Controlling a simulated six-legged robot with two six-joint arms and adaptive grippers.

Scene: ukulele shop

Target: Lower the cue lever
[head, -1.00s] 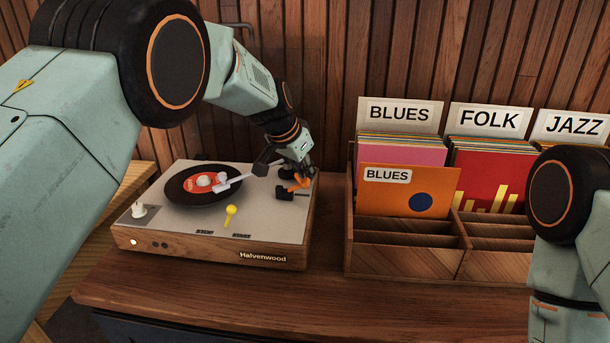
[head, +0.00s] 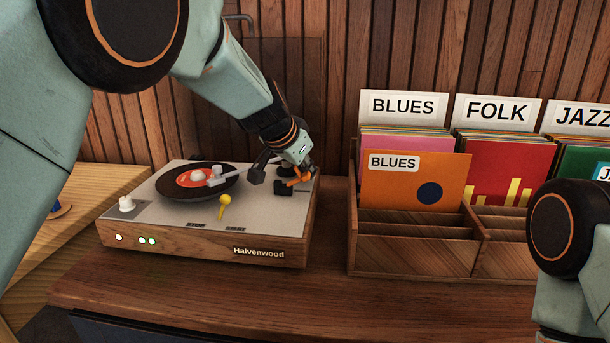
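The record player (head: 135,230) stands on the wooden counter with a black, red-centred record (head: 168,190) on its platter. Its pale tonearm (head: 232,178) reaches in over the record; whether the tip touches it is too small to tell. A small orange lever (head: 297,182), apparently the cue lever, sits on a dark base at the deck's right side. My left gripper (head: 304,170) is right at this lever from above and behind. Its fingers are dark and small, partly hidden, so their opening and any contact are unclear. My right arm shows at the lower right; its gripper is out of view.
A yellow lever (head: 225,205) stands at the deck's front, and a white knob (head: 127,204) at its left. Green lights (head: 148,241) glow on the front panel. A wooden record crate (head: 415,250) stands close on the right. The counter front (head: 300,300) is clear.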

